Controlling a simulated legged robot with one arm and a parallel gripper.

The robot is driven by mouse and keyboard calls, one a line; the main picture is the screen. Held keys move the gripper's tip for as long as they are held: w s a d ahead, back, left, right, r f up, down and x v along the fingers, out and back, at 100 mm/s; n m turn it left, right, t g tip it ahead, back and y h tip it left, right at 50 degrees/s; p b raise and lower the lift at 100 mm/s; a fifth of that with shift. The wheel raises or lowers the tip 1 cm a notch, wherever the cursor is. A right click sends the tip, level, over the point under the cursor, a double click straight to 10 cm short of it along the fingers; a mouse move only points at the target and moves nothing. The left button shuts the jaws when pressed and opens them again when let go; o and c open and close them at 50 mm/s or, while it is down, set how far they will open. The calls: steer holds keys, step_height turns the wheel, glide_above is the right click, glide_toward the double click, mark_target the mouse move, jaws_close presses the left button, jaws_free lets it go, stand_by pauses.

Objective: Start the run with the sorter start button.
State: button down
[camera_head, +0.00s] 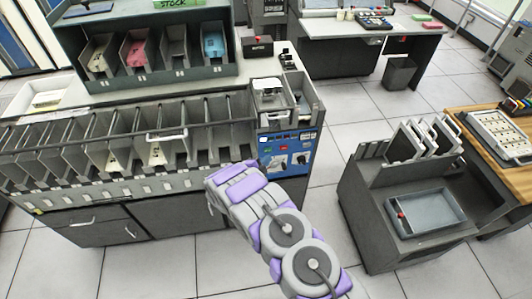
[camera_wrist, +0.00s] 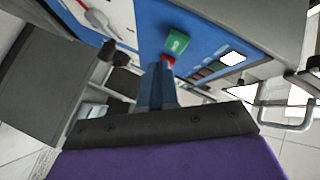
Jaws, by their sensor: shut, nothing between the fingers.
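The card sorter (camera_head: 150,133) is the long grey machine with a row of pockets at the left. Its blue control panel (camera_head: 268,168) is on its right end, and my purple arm partly covers the lower left of it. In the wrist view the blue panel (camera_wrist: 150,22) fills the top, with a green button (camera_wrist: 177,42) and a small red part (camera_wrist: 168,60) just below it. My gripper (camera_wrist: 160,72) is shut and empty, its tips beside the red part and below the green button. Whether the tips touch either cannot be told. The fingers are hidden in the head view.
A white rectangle (camera_wrist: 233,58) and dark controls sit beside the green button. A grey cart (camera_head: 395,225) with a tray stands right of the sorter, with open floor between. A desk (camera_head: 350,45) stands behind.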

steer(key=shift+w+d+r, duration=0.1)
steer(key=shift+w+d, duration=0.4)
steer(key=shift+w, duration=0.05)
stand_by(0.7)
steer(key=shift+a, duration=0.35)
steer(key=shift+d, duration=0.25)
steer(key=shift+a, duration=0.1)
steer(key=shift+w+a, duration=0.2)
steer(key=shift+w, duration=0.15)
